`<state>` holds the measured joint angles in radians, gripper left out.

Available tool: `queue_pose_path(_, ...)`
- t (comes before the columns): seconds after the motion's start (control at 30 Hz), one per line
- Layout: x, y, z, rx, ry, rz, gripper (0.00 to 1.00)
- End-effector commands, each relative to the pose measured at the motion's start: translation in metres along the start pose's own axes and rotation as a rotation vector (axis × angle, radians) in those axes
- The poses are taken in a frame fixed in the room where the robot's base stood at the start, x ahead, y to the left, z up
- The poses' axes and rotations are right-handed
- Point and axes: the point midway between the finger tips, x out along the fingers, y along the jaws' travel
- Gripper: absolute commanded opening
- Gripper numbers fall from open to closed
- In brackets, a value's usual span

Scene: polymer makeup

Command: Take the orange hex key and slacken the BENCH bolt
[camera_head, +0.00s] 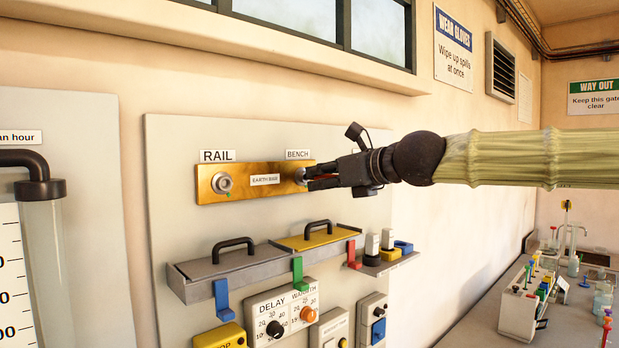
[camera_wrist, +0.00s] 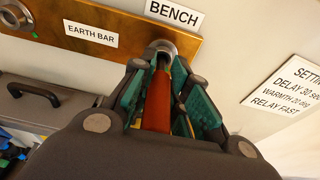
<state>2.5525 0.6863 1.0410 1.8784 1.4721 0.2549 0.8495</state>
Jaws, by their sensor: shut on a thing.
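The brass earth bar (camera_head: 241,190) is fixed to a pale panel, with a bolt under the RAIL label (camera_head: 223,183) and the BENCH bolt (camera_head: 299,175) at its right end. My gripper (camera_head: 312,178) reaches in from the right at the BENCH bolt. In the wrist view my gripper (camera_wrist: 160,100) is shut on the orange hex key (camera_wrist: 158,98), with its orange handle between the green-lined fingers. The key points at the BENCH bolt (camera_wrist: 162,47), which shows just beyond it. The key's tip is hidden, so I cannot tell whether it sits in the bolt.
Below the bar is a shelf (camera_head: 230,266) with a grey and a yellow handled lid (camera_head: 318,238). Blue, green and red hooks hang at its front. A DELAY and WARMTH dial box (camera_head: 283,312) is lower. A cluttered bench (camera_head: 480,318) stands at the right.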

Motion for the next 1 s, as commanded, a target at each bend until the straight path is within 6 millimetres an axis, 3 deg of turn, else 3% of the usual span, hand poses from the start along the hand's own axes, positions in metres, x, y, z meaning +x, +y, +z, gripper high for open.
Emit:
queue_pose_path(0.37, 0.0005, 0.0003, -0.0005, -0.222, 0.000, -0.045, 0.00)
queue_pose_path(0.67, 0.0005, 0.0003, -0.0004, -0.244, 0.000, -0.050, 0.00)
queue_pose_path(1.0, 0.0006, 0.0007, -0.0003, -0.459, 0.001, -0.094, 0.00)
